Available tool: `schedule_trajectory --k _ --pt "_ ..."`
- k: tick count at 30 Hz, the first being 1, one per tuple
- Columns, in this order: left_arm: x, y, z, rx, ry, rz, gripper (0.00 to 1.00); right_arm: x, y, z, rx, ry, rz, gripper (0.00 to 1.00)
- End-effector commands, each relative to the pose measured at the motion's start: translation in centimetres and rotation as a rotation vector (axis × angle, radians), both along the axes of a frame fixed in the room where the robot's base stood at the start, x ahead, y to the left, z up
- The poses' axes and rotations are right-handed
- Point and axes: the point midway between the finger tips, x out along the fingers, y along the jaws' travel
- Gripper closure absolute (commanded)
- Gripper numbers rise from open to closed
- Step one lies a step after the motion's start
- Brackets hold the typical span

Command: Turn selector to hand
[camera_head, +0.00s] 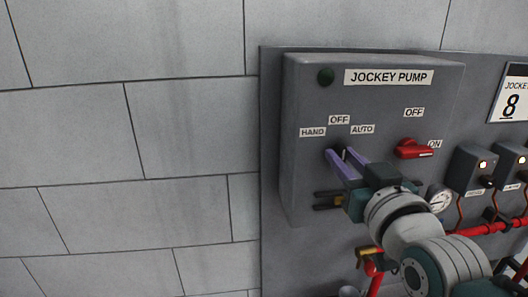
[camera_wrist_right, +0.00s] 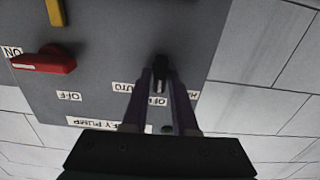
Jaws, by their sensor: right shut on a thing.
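The grey jockey pump panel (camera_head: 300,90) hangs on a backing board. Its HAND label (camera_head: 313,132) is at the left, OFF (camera_head: 339,119) in the middle and AUTO (camera_head: 362,129) at the right. Below them is the small black selector (camera_head: 343,153), also seen in the right wrist view (camera_wrist_right: 160,68). My right gripper (camera_head: 340,155) is shut on the selector, with its purple fingers on either side of it. In the wrist view, the selector's pale mark seems to face the OFF label (camera_wrist_right: 158,101). My left gripper is not in view.
A red OFF/ON switch (camera_head: 413,149) is right of the selector, with a green round lamp (camera_head: 326,76) above left. A gauge (camera_head: 439,198), grey boxes (camera_head: 473,168) and red pipes (camera_head: 492,228) are to the right. The block wall (camera_head: 180,130) at left is clear.

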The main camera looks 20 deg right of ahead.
Motion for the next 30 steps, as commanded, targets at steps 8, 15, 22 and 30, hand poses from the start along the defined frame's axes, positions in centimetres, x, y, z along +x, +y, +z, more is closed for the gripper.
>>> schedule_trajectory --k 8,15,22,30 --pt "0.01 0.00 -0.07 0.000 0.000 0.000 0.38 0.01 0.06 -0.01 -0.159 0.037 -0.001 1.00" --pt "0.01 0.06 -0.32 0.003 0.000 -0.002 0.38 0.04 0.17 -0.09 -0.360 0.086 0.000 1.00" --pt "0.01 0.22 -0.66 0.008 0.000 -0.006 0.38 0.06 0.23 -0.12 -0.537 0.128 0.000 1.00" --pt "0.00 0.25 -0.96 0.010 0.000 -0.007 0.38 0.06 0.27 -0.15 -0.680 0.162 0.000 1.00"
